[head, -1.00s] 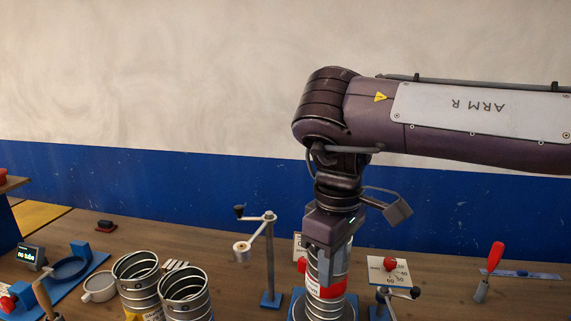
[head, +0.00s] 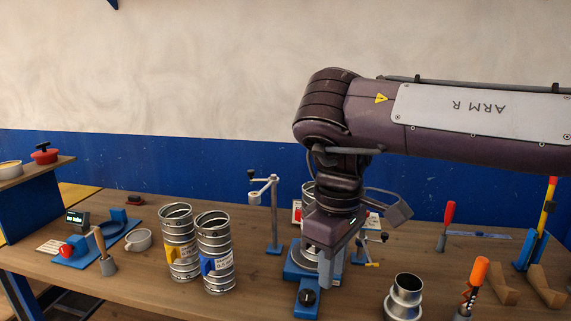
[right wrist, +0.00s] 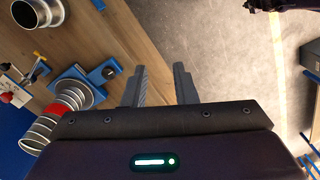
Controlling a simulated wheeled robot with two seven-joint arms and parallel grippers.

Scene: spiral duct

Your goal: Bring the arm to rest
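My right arm (head: 470,115), marked ARM R, reaches in from the right, its forearm level and its wrist bent down. My right gripper (head: 328,285) points down in front of the blue-based stand in the middle of the bench. A ribbed metal duct with a red band (right wrist: 62,108) stands on the blue base (right wrist: 88,85), apart from the fingers. In the head view the gripper mostly hides this duct. My left gripper is not in view.
Two ribbed tubes (head: 215,252) stand left of the stand, near a crank post (head: 273,215). A metal collar (head: 404,298) and an orange-handled tool (head: 474,285) stand at the right front. The wooden bench (head: 130,275) has bare room at front left.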

